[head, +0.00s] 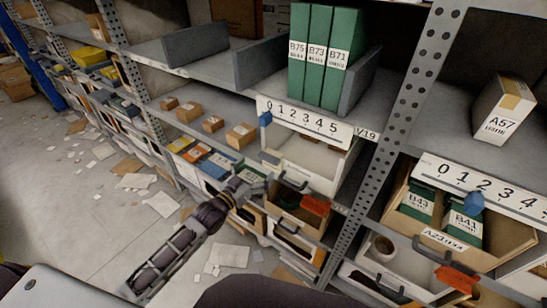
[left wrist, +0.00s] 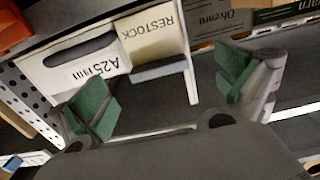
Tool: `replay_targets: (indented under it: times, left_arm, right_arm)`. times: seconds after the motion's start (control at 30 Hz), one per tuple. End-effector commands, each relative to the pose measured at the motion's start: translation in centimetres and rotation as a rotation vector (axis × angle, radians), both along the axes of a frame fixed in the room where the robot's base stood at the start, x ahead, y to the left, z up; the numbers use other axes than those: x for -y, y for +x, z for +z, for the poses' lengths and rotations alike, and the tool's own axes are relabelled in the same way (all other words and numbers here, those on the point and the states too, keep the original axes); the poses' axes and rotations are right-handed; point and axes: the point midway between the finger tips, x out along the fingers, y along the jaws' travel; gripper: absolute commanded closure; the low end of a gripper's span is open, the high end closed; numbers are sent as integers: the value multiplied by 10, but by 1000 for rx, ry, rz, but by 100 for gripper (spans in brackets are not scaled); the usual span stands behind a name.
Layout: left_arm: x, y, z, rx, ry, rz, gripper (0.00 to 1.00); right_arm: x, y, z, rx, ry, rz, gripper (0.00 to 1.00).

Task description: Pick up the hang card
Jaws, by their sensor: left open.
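In the head view my left gripper (head: 258,181) is at the lower shelf bins; I cannot make out the card there. My right gripper is not in view.
Green binders (head: 312,60) stand on the upper shelf. Small cardboard boxes (head: 240,135) line the middle shelf. An open bin (head: 300,165) sits under a number strip (head: 305,122). A perforated rack post (head: 400,120) stands to the right. Papers (head: 160,205) litter the floor.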

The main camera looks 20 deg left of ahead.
Motion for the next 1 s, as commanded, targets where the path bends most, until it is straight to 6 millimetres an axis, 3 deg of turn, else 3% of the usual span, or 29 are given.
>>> replay_targets:
  times: [0.67, 1.0]
  left_arm:
    - [4, 9, 0, -1, 0, 0, 0]
    - [15, 28, 3, 1, 0, 0, 0]
  right_arm:
    - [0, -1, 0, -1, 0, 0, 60]
    - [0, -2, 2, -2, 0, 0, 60]
